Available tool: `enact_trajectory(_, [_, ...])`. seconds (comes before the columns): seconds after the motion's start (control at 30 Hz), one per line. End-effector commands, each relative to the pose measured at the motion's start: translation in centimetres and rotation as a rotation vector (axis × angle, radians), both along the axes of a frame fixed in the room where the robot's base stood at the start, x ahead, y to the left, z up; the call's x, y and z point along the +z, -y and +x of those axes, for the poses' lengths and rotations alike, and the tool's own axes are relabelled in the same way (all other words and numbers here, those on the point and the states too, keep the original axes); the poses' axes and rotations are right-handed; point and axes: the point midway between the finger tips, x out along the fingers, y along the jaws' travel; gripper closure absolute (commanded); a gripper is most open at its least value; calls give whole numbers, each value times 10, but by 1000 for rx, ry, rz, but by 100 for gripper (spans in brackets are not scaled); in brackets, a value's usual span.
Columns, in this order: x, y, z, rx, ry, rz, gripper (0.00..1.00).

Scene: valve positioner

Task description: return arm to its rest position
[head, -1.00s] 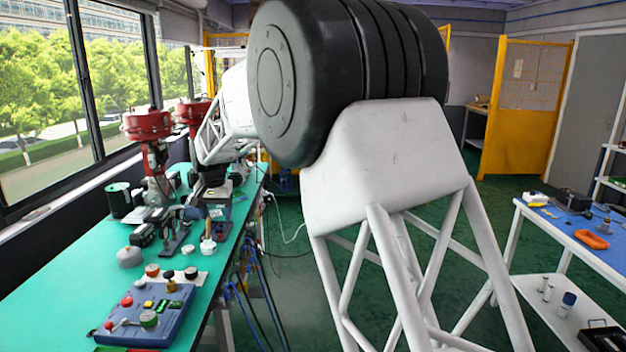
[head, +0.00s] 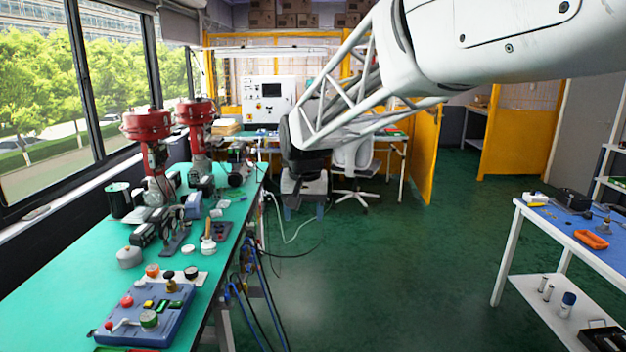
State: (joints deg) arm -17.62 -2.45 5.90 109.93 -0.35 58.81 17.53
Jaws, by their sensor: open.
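My arm (head: 500,45) reaches in from the upper right, and its white lattice link slopes down to a black wrist joint near the middle. My gripper (head: 305,212) hangs below that joint, pointing down, small in the view. Its two fingers look spread apart, with nothing seen between them. It is to the right of the green workbench (head: 60,295), clear of its edge, with the green floor behind it.
Two red-topped valve actuators (head: 147,125) (head: 195,112), small parts and a blue control box (head: 148,318) occupy the workbench. A white office chair (head: 355,160) stands behind my gripper. A blue-topped table (head: 580,235) is at right. The floor (head: 400,270) between is clear.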

Motion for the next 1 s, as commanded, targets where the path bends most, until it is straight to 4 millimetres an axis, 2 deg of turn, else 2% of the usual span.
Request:
enact_trajectory(0.1, [4, 27, -27, -5, 10, 0, 37])
enact_trajectory(0.4, [3, 84, -94, -11, 32, -6, 37])
enact_trajectory(0.77, [-11, 139, -180, -18, 55, -15, 37])
enact_trajectory(1.0, [-28, 168, -238, -23, 72, -22, 37])
